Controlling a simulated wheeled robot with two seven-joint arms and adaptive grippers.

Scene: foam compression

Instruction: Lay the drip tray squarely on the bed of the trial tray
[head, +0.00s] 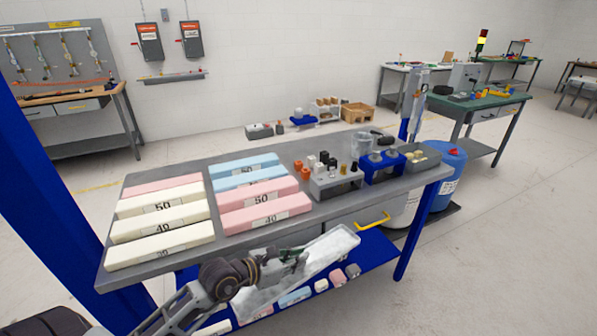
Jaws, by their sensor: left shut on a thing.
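My left gripper (299,258) reaches in from the bottom left, in front of the workbench. It is shut on a pale grey, shallow tray (336,244), which looks like the drip tray. The tray is held tilted off the bench's front edge, over the lower blue shelf, and its long side runs up to the right. The gripper and wrist hide part of its near left side. I cannot pick out the trial tray with certainty. My right gripper is not in view.
The grey bench (230,238) carries cream foam blocks (160,222), pink blocks (262,198), a grey weight rack (335,182), a blue stand (383,168) and a grey bin (420,157). A yellow drawer handle (374,221) sticks out in front. Foam pieces lie on the lower shelf (372,258).

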